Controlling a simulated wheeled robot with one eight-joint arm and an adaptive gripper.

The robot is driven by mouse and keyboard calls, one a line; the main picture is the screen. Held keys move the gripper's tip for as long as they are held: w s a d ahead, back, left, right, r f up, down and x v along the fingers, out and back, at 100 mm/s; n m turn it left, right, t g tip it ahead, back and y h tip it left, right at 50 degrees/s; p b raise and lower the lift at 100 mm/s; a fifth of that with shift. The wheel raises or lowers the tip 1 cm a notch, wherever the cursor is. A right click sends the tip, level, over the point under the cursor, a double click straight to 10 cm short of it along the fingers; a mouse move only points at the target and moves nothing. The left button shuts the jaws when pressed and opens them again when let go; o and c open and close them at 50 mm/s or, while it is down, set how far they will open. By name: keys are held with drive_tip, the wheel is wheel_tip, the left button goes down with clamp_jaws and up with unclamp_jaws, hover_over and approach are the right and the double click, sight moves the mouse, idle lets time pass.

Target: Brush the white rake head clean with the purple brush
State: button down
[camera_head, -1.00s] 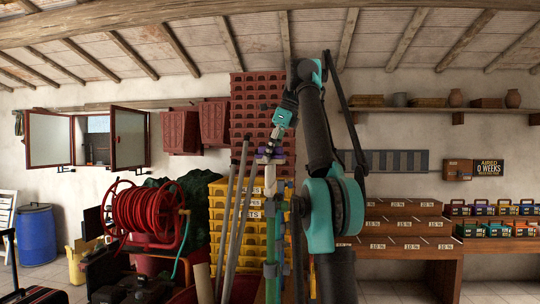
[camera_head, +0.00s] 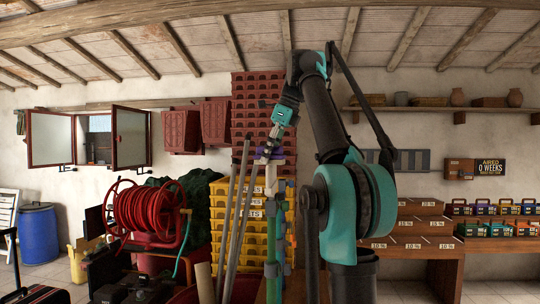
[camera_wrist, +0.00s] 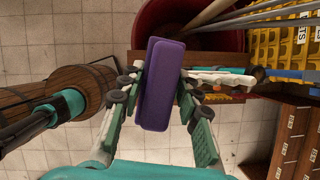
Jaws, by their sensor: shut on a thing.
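The purple brush (camera_wrist: 160,85) is held upright in the picture between the two fingers of my gripper (camera_wrist: 160,100) in the wrist view. The white rake head (camera_wrist: 222,78) lies just right of the brush and partly behind my right finger. Whether brush and rake head touch is unclear. In the head view my gripper (camera_head: 268,150) is small, in front of the stacked crates, with a little purple of the brush at its tip. A pale piece, seemingly the rake head, shows just below it.
A red bin (camera_wrist: 145,25) holds several long poles (camera_head: 232,220) that rise close to my gripper. A wooden barrel (camera_wrist: 75,90) stands left in the wrist view. Yellow crates (camera_head: 222,215) and a red hose reel (camera_head: 145,210) are nearby.

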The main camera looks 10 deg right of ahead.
drive_tip(key=shift+s+a+f, duration=0.1)
drive_tip(key=shift+s+a, duration=0.2)
drive_tip(key=shift+s, duration=0.6)
drive_tip(key=shift+s+a+r, duration=0.1)
drive_tip(key=shift+s+a, duration=0.15)
drive_tip(key=shift+s, duration=0.6)
drive_tip(key=shift+s+a+f, duration=0.1)
drive_tip(key=shift+s+a, duration=0.2)
drive_tip(key=shift+s, duration=0.6)
drive_tip(key=shift+s, duration=0.1)
drive_tip(key=s, duration=0.1)
drive_tip(key=s+a, duration=0.1)
drive_tip(key=s, duration=0.1)
drive_tip(key=shift+s+a, duration=0.1)
drive_tip(key=shift+s, duration=0.05)
drive_tip(key=shift+r, duration=0.25)
drive_tip(key=shift+r, duration=2.9)
